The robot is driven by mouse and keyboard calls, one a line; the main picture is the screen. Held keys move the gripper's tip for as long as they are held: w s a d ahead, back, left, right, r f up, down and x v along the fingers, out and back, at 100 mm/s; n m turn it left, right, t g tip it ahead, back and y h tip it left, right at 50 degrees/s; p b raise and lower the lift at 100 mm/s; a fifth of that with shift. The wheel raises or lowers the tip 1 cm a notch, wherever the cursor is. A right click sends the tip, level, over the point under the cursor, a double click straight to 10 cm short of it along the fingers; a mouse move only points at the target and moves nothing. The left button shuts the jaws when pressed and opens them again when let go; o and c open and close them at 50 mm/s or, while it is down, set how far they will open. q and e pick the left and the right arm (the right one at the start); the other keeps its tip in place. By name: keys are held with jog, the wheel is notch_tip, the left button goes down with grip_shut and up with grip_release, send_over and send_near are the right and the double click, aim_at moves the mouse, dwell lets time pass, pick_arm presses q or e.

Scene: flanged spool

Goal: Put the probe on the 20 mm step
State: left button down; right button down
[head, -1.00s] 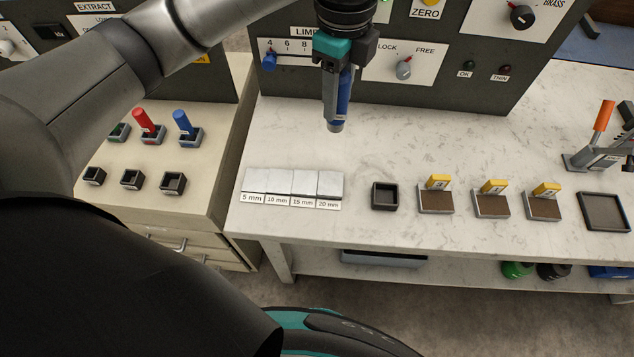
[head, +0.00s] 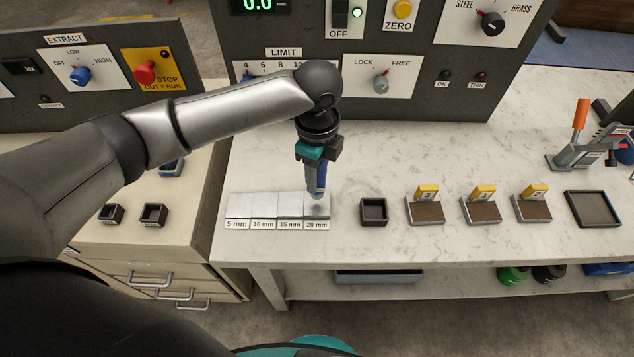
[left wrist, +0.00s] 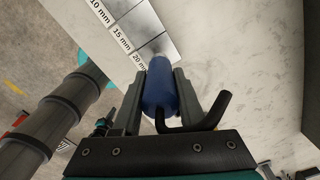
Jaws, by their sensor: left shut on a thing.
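My left gripper (head: 313,160) is shut on the blue probe (head: 317,180), which points downward with its light tip at the 20 mm step (head: 318,210). I cannot tell whether the tip touches the step. The step block (head: 264,206) has pale metal steps labelled 5, 10, 15 and 20 mm, and 20 mm is at its right end. In the left wrist view the blue probe (left wrist: 160,88) sits between the fingers, its tip end over the 20 mm end of the block; a black bent cable comes out near the gripper. My right gripper is not in view.
A small black open box (head: 374,211) stands right of the steps. Further right are several brown pads with numbered yellow tags (head: 427,192) and a dark tray (head: 593,208). The grey control panel (head: 400,110) rises behind. The marble bench (head: 420,160) between is clear.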

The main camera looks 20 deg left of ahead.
pick_arm(q)
jog(key=shift+f, duration=1.7)
jog(key=shift+f, duration=0.15)
jog(key=shift+c, duration=2.2)
grip_release()
notch_tip(320, 180, up, 12)
jog(key=shift+r+p, duration=0.2)
jog(key=shift+p, duration=0.4)
